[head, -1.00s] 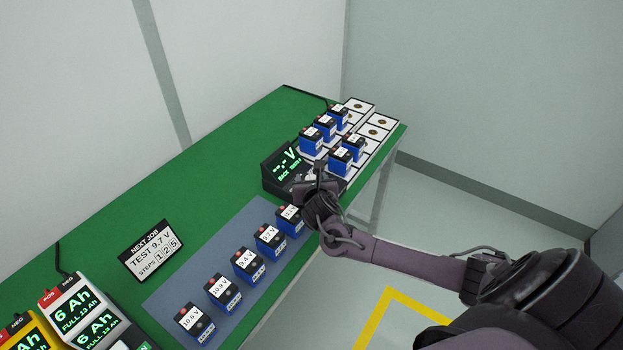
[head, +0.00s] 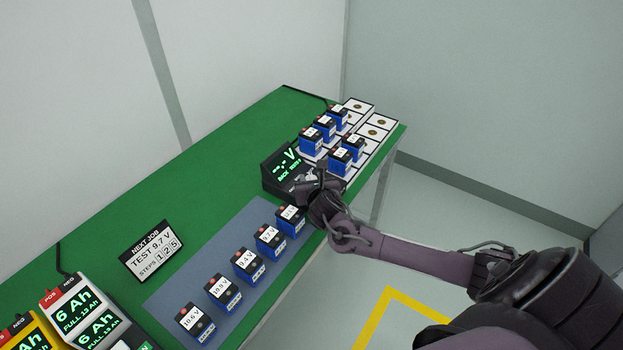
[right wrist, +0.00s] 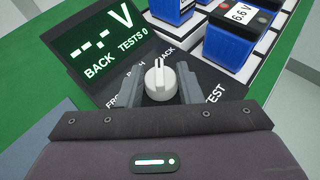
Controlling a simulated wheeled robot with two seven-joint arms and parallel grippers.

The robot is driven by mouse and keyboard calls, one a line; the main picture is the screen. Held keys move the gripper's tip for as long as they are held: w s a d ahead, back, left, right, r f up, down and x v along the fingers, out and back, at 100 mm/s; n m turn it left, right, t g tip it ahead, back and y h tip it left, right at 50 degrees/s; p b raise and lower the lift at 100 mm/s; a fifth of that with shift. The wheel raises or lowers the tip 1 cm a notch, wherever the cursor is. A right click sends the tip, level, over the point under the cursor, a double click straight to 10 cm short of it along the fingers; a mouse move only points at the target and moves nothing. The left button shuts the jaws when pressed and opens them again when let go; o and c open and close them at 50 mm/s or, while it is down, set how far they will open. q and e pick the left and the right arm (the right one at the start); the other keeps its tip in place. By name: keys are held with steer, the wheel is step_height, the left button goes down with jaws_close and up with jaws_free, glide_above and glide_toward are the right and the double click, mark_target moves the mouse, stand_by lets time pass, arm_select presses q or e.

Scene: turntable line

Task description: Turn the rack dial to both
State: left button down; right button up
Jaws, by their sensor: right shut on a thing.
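The rack dial (right wrist: 159,80) is a pale round knob on the dark tester panel. It sits between the two grey fingers of my right gripper (right wrist: 159,88), which is shut on it. Its small dark mark points up in the right wrist view, roughly toward the BACK label. The labels for front and both are partly hidden by the left finger. The tester display (right wrist: 95,45) reads "--.- V", BACK and TESTS 0. In the head view my right gripper (head: 307,186) covers the dial. My left gripper is out of view.
Blue batteries stand in the white rack (head: 379,121) just behind the tester. Several more batteries stand in a row on the blue-grey mat (head: 185,270). A NEXT JOB card (head: 151,249) reads TEST 9.7 V. Chargers (head: 80,310) stand at lower left.

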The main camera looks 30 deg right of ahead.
steer(key=shift+s+d+r+n+y, duration=0.1)
steer(key=shift+d+n+y, duration=0.1)
steer(key=shift+n+y, duration=0.9)
steer(key=shift+y, duration=0.1)
steer(key=shift+d+f+n+t+y+b, duration=0.1)
steer(key=shift+f+n+t+y+b, duration=0.1)
steer(key=shift+n+y, duration=0.25)
steer(key=shift+d+f+n+t+y+b, duration=0.1)
steer(key=shift+n+t+y+b, duration=0.1)
steer(key=shift+n+y, duration=0.25)
steer(key=n+y+b, duration=0.3)
steer(key=y+b, duration=0.1)
steer(key=shift+d+f+n+b, duration=0.1)
steer(key=shift+d+n+b, duration=0.05)
steer(key=shift+n+b, duration=0.2)
steer(key=shift+r+n+g+y+b, duration=0.25)
steer(key=shift+n+g+y+b, duration=0.35)
steer(key=shift+y+b, duration=0.55)
steer(key=o, duration=1)
steer(key=shift+c, duration=0.2)
